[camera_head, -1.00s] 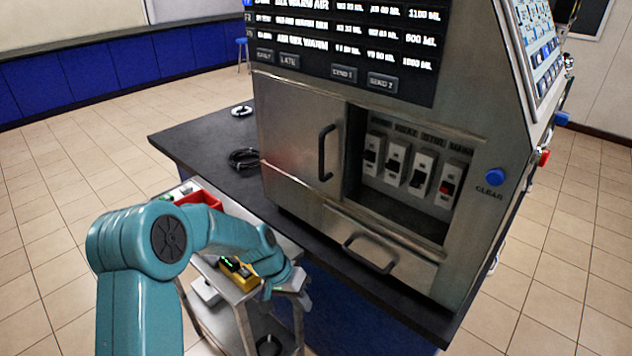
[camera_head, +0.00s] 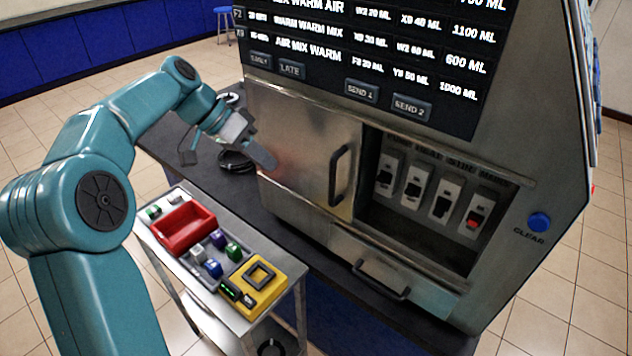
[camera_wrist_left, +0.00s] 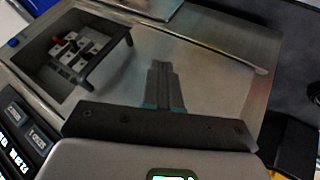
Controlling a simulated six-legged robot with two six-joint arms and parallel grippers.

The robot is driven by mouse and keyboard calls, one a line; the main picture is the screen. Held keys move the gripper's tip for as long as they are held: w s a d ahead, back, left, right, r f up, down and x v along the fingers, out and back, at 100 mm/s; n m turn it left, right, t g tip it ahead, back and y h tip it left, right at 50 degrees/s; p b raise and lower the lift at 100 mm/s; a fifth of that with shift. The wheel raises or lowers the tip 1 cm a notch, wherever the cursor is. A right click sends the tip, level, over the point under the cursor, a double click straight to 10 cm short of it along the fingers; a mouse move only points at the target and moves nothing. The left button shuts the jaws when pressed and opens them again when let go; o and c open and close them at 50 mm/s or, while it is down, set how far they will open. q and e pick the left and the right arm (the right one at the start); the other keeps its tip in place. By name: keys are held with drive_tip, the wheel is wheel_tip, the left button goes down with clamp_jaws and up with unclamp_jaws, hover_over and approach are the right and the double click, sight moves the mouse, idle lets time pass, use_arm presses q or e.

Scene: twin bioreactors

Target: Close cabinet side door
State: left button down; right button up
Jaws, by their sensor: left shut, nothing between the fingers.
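The cabinet (camera_head: 500,250) has a metal door (camera_head: 300,140) with a dark upright handle (camera_head: 339,175). The door covers the left part of the front, and the switch compartment (camera_head: 415,235) right of it is uncovered. My left gripper (camera_head: 267,161) is shut and empty, near the door's left edge. In the left wrist view its closed fingers (camera_wrist_left: 160,70) point over the door panel (camera_wrist_left: 205,75), with the handle (camera_wrist_left: 108,58) up and left of them. I cannot tell whether the fingertips touch the metal. My right gripper is not in view.
A cart (camera_head: 300,318) carrying a red bin (camera_head: 184,228) and a yellow block (camera_head: 254,287) stands below my left arm. A black cable coil (camera_head: 236,162) lies on the dark bench (camera_head: 205,178). A drawer with a handle (camera_head: 381,280) sits below the compartment.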

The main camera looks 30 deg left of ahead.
sight(318, 194)
use_arm(q)
drive_tip(key=d+r+p+x, duration=0.1)
drive_tip(key=p+x, duration=0.1)
drive_tip(key=x, duration=0.9)
drive_tip(key=s+d+b, duration=0.2)
drive_tip(key=d+b, duration=0.1)
drive_tip(key=d, duration=2.6)
drive_tip(key=shift+s+d+r+b, duration=0.25)
drive_tip(key=shift+s+d+b, duration=0.05)
drive_tip(key=shift+d+b, duration=0.1)
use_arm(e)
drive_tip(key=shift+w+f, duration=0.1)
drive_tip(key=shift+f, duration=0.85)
use_arm(q)
drive_tip(key=shift+d, duration=0.1)
drive_tip(key=shift+f, duration=0.1)
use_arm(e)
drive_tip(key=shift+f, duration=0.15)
